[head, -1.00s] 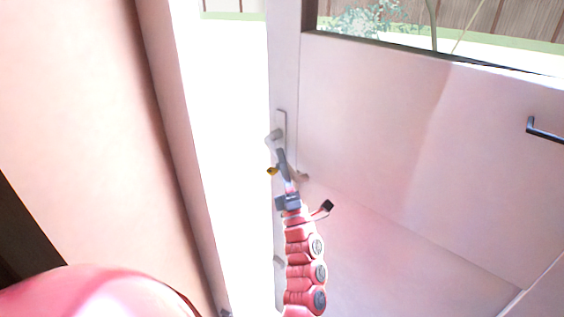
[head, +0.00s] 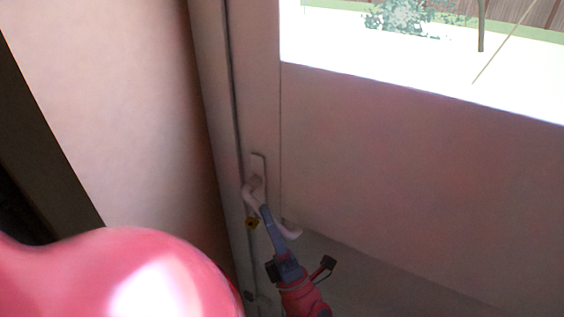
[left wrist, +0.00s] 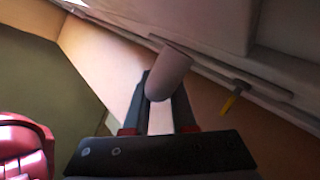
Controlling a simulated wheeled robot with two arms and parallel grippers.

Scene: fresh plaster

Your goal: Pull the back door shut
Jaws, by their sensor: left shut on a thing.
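The back door (head: 400,150) is a pale panel with a window in its upper part. Its left edge lies against the door frame (head: 212,110), with only a thin dark line between them. The door handle (head: 291,232) is a pale lever below a small plate (head: 258,163). My left gripper (head: 265,212) is shut on the handle. In the left wrist view the rounded handle end (left wrist: 170,75) sits between the fingers of my left gripper (left wrist: 160,105). Whether the latch has caught cannot be seen. My right gripper is not in view.
A yellow key (head: 252,223) sticks out below the handle and shows in the left wrist view (left wrist: 233,97). A plain wall (head: 110,110) stands close on the left. Plants (head: 405,17) and a fence show through the window.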

